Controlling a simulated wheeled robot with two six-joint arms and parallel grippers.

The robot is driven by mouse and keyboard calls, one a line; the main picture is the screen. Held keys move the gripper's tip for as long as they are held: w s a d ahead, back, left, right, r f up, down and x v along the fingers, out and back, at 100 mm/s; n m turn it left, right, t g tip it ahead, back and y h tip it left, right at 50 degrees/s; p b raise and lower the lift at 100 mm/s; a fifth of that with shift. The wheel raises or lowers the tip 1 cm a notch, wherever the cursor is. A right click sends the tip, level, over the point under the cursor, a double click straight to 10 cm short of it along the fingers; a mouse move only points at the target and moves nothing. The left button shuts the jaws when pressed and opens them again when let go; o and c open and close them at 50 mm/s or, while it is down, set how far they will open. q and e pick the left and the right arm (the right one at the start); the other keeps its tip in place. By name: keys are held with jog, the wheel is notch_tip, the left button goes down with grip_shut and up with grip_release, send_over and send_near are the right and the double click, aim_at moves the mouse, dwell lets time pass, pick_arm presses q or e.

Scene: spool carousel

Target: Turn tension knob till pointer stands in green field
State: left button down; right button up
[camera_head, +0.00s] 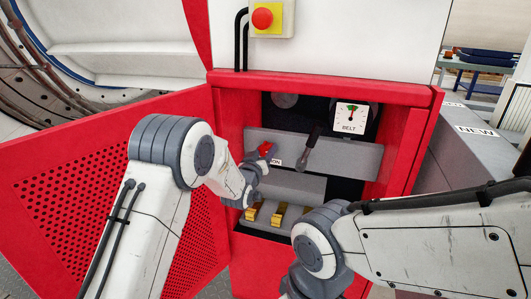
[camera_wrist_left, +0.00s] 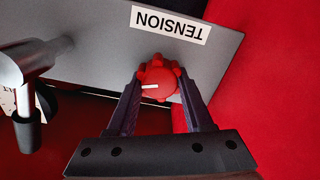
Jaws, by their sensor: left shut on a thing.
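The red tension knob (camera_head: 265,147) sits on a grey panel inside the open red cabinet. My left gripper (camera_head: 262,162) reaches it from the left. In the left wrist view the knob (camera_wrist_left: 158,82) is lobed with a white mark pointing left, and the fingers of my left gripper (camera_wrist_left: 160,95) are shut on it from both sides. A white TENSION label (camera_wrist_left: 170,24) is beside it. The white BELT gauge (camera_head: 350,118) has a green field at the top. Its pointer is too small to read surely. My right arm is at lower right; its gripper is out of sight.
A black-handled lever (camera_head: 311,142) stands just right of the knob. Yellow blocks (camera_head: 279,214) are lower in the cabinet. The perforated red door (camera_head: 75,165) hangs open at left. A red button on a yellow box (camera_head: 263,18) is above.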

pick_arm(q)
jog(key=shift+n, duration=0.6)
jog(key=shift+c, duration=1.5)
grip_release()
jog(key=shift+s, duration=0.1)
jog(key=p+v, duration=0.1)
jog(key=v, duration=0.9)
jog(key=shift+s, duration=0.15)
